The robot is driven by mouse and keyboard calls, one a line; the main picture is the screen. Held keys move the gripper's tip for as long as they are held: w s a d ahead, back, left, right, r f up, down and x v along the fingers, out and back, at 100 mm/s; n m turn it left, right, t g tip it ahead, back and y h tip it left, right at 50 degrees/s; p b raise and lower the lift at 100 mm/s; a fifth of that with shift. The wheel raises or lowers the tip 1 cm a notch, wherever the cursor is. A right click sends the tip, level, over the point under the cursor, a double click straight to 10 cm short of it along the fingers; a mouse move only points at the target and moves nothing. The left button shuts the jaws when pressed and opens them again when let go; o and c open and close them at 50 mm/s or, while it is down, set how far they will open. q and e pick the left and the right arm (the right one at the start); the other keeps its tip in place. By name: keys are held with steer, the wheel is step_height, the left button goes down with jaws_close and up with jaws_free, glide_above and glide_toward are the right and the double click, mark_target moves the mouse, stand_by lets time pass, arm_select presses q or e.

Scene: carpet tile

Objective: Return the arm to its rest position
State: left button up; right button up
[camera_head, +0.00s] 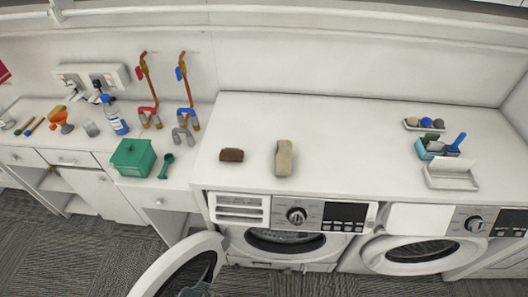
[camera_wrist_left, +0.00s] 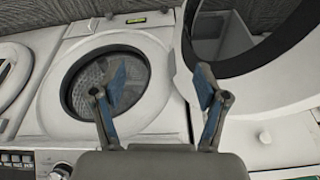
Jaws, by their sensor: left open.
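My left gripper (camera_wrist_left: 160,85) is in the wrist view, its two blue-padded fingers spread apart with nothing between them. Behind the fingers is the front-loading washer, with its round drum opening (camera_wrist_left: 105,82). The washer's open door (camera_wrist_left: 262,68) stands to the right in that view. In the head view the same door (camera_head: 165,265) swings out at the lower left, and a dark grey-green part, probably of my left arm, shows at the bottom edge by it. My right gripper is in neither view.
A white counter (camera_head: 340,120) runs above the washer and a second machine (camera_head: 415,250). On it lie a brown block (camera_head: 231,155), a beige block (camera_head: 284,158) and a teal caddy (camera_head: 437,149). A green box (camera_head: 133,158) stands left. Grey carpet (camera_head: 80,255) is open at lower left.

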arm_select(q)
steer(key=s+f+g+b, duration=0.1)
steer(key=s+f, duration=0.2)
steer(key=f, duration=1)
steer(key=s+f, duration=0.3)
steer(key=f, duration=0.9)
steer(key=s+a+f+g, duration=0.1)
steer(key=s+a+f, duration=0.2)
steer(key=s+f, duration=0.8)
steer(key=s, duration=0.4)
steer(key=shift+a+f+b, duration=0.15)
steer(key=shift+f+b, duration=0.15)
steer(key=shift+b, duration=0.05)
